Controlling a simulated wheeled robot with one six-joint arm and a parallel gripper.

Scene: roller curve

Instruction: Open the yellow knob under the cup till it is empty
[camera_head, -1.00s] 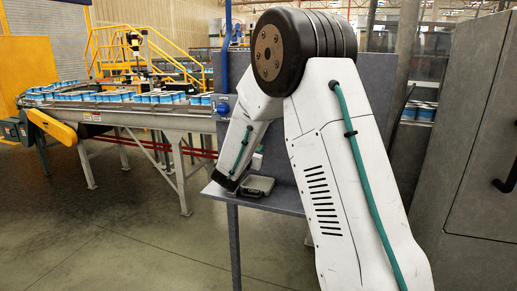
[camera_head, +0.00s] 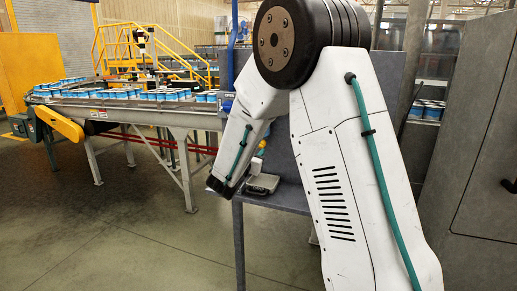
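My arm fills the middle of the head view, and its lower link slants down to a dark joint above the left edge of a grey-blue table (camera_head: 285,199). My gripper is not visible; the arm appears to hide it. A small yellow piece (camera_head: 262,144) shows just right of the lower link, above the table; I cannot tell whether it is the knob. No cup can be made out under or behind the arm. A flat grey device (camera_head: 262,184) lies on the table near its left end.
A roller conveyor (camera_head: 150,112) carrying several blue-and-white cans stands at the left, with a yellow guard (camera_head: 60,122) at its near end. Yellow stairs (camera_head: 150,45) rise behind it. A grey cabinet (camera_head: 485,150) stands close on the right. The floor at the front left is clear.

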